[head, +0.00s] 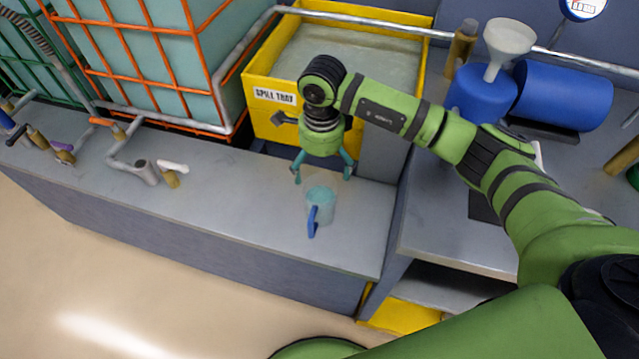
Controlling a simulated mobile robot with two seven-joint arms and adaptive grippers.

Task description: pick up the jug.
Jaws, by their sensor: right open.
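The jug (322,207) is a small, see-through vessel with pale teal content and a blue handle on its front left side. It stands upright on the grey bench (230,210), near the bench's right end. My right gripper (323,177) is open above and just behind the jug in the picture, with its teal fingers spread and pointing down. Nothing shows between the fingers. I cannot tell the exact gap between the fingertips and the jug's rim. My left gripper is not in view.
A yellow spill tray (262,62) stands behind the jug. Caged tanks (150,60) with pipes and valves (146,172) are at the left. A blue container (482,95) with a white funnel (509,40) and a blue drum (563,95) stand at the right.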

